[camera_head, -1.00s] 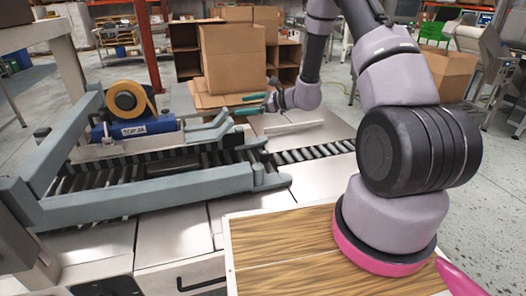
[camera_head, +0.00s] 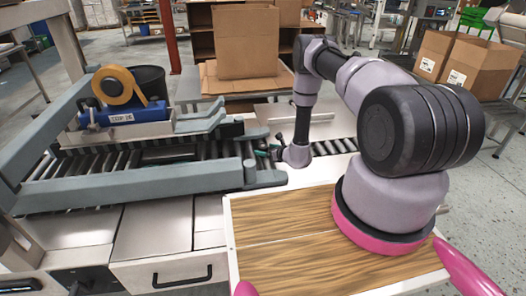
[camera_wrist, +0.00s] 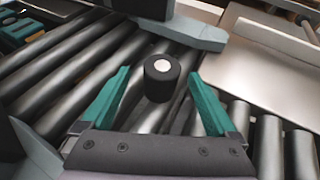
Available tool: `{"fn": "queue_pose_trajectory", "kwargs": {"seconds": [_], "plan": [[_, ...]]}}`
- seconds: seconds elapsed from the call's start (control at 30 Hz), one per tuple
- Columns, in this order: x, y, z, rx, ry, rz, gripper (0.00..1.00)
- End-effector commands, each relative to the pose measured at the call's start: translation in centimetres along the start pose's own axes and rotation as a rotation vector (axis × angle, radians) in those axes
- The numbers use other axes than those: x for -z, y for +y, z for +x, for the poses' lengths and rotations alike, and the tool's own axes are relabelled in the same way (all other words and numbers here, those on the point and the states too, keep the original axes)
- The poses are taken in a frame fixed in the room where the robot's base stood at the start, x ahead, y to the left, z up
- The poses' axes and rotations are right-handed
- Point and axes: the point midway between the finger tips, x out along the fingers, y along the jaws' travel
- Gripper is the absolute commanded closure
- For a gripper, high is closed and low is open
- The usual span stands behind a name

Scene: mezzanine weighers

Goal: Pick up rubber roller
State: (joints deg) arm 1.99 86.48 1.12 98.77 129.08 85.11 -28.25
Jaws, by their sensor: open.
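The rubber roller (camera_wrist: 161,78) is a short black cylinder with a pale round centre on its end. In the wrist view it sits over the conveyor rollers, between and slightly beyond my two green fingers. My gripper (camera_wrist: 160,92) is open, with a finger on each side of the roller and gaps visible. In the head view my gripper (camera_head: 272,151) is low over the conveyor beside the grey frame's right end; the roller cannot be made out there.
The grey frame (camera_head: 140,188) lies along the conveyor to the left, with a tape dispenser (camera_head: 125,115) on it. A cardboard box (camera_head: 248,42) stands behind. A bare metal plate (camera_wrist: 275,65) is right of the roller. The wooden top (camera_head: 285,270) is clear in front.

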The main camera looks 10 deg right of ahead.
Motion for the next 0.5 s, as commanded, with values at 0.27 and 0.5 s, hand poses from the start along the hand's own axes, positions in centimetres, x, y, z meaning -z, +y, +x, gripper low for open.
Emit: {"fn": "queue_pose_trajectory", "kwargs": {"seconds": [0.27, 0.5], "plan": [[-0.1, -0.1, 2.7, -0.002, -0.002, -0.002, 0.06], [0.0, -0.2, 5.8, -0.003, 0.0, -0.002, 0.06]]}}
